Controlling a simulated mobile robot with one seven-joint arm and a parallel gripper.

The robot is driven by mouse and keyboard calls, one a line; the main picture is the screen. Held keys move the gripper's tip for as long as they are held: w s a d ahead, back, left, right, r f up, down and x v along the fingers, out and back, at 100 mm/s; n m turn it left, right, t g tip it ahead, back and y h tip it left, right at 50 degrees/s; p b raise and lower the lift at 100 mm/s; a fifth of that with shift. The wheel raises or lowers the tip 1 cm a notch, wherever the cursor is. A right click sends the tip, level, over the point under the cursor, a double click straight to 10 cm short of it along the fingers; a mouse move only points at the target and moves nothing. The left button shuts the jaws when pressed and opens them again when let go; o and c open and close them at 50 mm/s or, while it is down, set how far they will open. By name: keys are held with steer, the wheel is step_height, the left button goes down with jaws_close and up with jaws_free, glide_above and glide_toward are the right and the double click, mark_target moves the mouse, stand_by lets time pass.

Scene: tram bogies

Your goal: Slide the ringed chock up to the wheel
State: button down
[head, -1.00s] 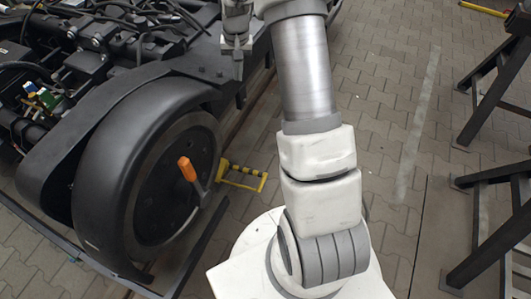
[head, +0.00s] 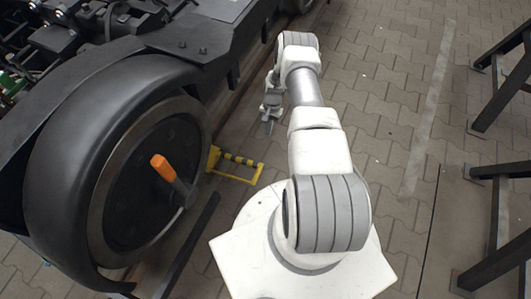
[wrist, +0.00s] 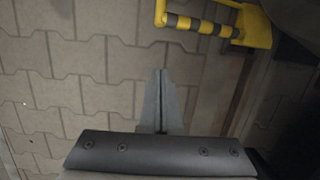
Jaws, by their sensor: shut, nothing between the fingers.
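The chock (head: 236,178) is a yellow frame with a black-and-yellow banded bar. It stands on the paving just right of the large black wheel (head: 118,190); whether they touch I cannot tell. In the wrist view the chock (wrist: 254,27) is at the top right, with its banded bar reaching left and the top cut off. My gripper (head: 269,128) is above the paving, beyond and slightly right of the chock. Its fingers are together and empty, and they also show in the wrist view (wrist: 161,78), apart from the chock.
An orange-handled lever (head: 166,171) sticks out from the wheel's hub. The dark bogie frame (head: 195,40) overhangs at the upper left. A dark rail (head: 190,245) runs along the wheel's foot. Dark trestle stands (head: 500,90) are at the right. The paving between is clear.

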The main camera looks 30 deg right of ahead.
steer(key=s+a+f+b, duration=0.2)
steer(key=f, duration=0.4)
steer(key=s+a+f+b, duration=0.2)
steer(key=f, duration=0.5)
steer(key=shift+s+a, duration=0.15)
steer(key=shift+a, duration=0.15)
